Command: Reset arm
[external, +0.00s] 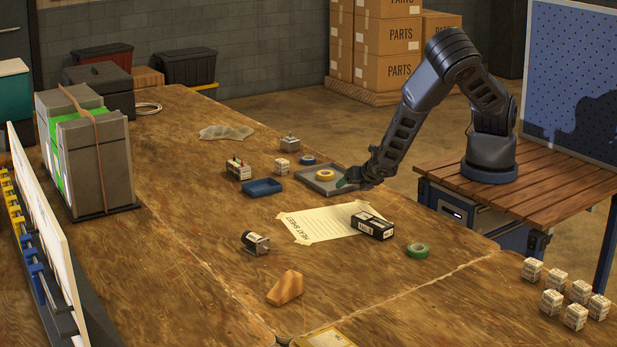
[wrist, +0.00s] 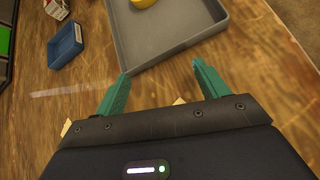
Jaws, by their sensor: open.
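My arm rises from its base on the slatted wooden stand at the right and reaches down left over the table. My gripper (external: 345,183) is low over the near edge of a shallow grey tray (external: 308,182). In the wrist view, the two green fingers of my gripper (wrist: 160,88) are spread apart with nothing between them. The grey tray (wrist: 140,62) lies just beyond the fingertips. A yellow tape roll (external: 325,174) lies in the tray, and part of it shows at the top of the wrist view (wrist: 143,3).
A small blue tray (external: 263,187), a blue tape roll (external: 308,160) and small boxes lie near the grey tray. A paper sheet (external: 315,222), a black box (external: 372,226) and a green tape roll (external: 417,250) lie nearer the camera. The table's front middle has free room.

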